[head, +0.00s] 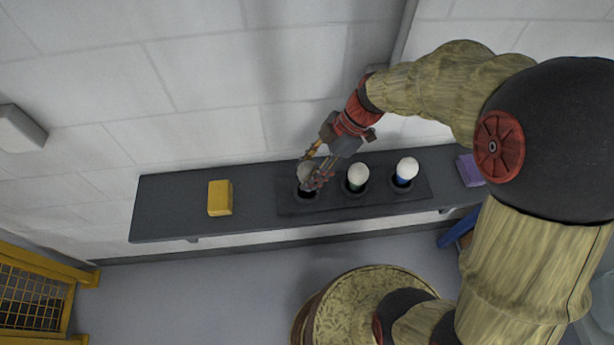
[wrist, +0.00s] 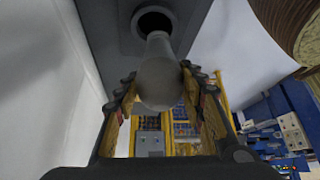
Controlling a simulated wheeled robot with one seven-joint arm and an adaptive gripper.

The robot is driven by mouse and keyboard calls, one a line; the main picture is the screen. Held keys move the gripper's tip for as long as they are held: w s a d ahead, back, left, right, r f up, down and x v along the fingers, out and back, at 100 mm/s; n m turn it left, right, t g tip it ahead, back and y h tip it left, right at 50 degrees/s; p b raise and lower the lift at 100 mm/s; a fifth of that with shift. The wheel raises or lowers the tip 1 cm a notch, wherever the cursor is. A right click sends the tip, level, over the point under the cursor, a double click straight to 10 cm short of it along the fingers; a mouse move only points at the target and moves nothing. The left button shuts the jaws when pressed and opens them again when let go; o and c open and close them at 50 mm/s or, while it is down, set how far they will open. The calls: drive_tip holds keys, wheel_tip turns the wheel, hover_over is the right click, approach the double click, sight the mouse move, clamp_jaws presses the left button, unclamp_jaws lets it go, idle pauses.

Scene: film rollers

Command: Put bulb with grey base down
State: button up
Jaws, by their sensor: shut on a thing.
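The bulb with the grey base (wrist: 160,78) is between the fingers of my gripper (wrist: 160,92) in the wrist view, its base pointing toward a round dark hole. In the head view the bulb (head: 306,170) is partly hidden by my gripper (head: 315,175), over the leftmost socket (head: 306,192) of a dark holder plate (head: 290,208). My gripper is shut on the bulb. I cannot tell whether the base is inside the socket. A bulb with a green base (head: 357,177) stands in the middle socket, and a bulb with a blue base (head: 405,170) stands in the right socket.
The holder lies on a dark wall shelf (head: 165,210). A yellow block (head: 220,198) sits on the shelf to the left and a purple block (head: 469,170) at the right end. The shelf is clear around the yellow block. A yellow mesh frame (head: 38,295) stands at lower left.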

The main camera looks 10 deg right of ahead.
drive_tip(key=shift+w+a+f, duration=0.15)
drive_tip(key=shift+f, duration=0.2)
drive_tip(key=shift+w+f, duration=0.1)
drive_tip(key=shift+f, duration=1.5)
drive_tip(key=shift+f+b, duration=0.1)
drive_tip(key=shift+b, duration=0.2)
drive_tip(key=o, duration=1.2)
